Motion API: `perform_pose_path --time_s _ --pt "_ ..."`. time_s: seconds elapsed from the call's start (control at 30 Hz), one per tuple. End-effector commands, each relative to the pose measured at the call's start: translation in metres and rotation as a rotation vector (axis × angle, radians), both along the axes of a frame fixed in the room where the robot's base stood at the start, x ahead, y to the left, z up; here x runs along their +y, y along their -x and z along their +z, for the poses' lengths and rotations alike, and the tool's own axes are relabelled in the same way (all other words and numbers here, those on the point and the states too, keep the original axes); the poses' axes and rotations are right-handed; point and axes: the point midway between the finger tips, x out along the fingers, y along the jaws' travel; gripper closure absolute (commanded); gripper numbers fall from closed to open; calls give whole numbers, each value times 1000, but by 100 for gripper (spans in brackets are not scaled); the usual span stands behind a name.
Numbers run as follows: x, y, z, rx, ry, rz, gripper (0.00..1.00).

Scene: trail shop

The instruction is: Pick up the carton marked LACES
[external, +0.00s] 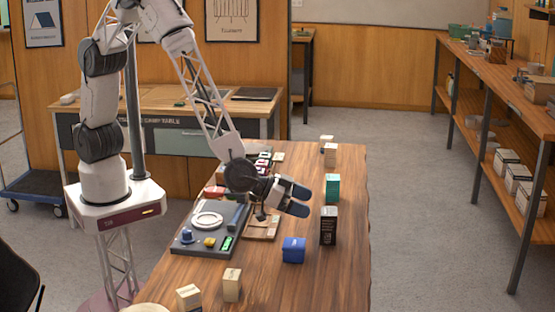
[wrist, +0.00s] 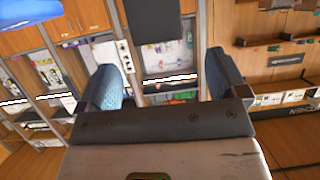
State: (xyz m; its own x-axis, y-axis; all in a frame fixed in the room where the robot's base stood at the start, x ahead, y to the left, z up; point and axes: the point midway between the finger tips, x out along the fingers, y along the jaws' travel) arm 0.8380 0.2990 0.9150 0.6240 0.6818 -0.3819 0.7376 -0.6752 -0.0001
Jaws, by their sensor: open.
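Several small cartons stand on the wooden table, and the lettering on them is too small to read, so I cannot tell which says LACES. In the external view there is a black carton with a pale top (external: 328,226), a teal carton (external: 333,187), a blue carton (external: 293,250), and two beige cartons at the front, one (external: 232,284) beside the other (external: 188,297). My gripper (external: 302,200) is open and empty above the table, left of the teal and black cartons. In the wrist view a dark block (wrist: 152,18) shows at the top, beyond the open fingers (wrist: 160,75).
A grey tray (external: 187,244) with a white ring and small items lies left of my gripper. More pale cartons (external: 330,155) stand at the table's far end. The table's right strip is bare. Shelves (external: 500,95) stand across the aisle.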

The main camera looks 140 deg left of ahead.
Motion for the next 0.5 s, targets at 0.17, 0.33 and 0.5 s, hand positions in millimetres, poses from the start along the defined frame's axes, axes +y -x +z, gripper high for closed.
perform_pose_path --time_s 0.17,0.33,0.5 --pt "8 -7 -5 1 0 1 8" --pt "15 -13 -8 0 1 1 8" --pt "17 -15 -9 0 1 0 8"
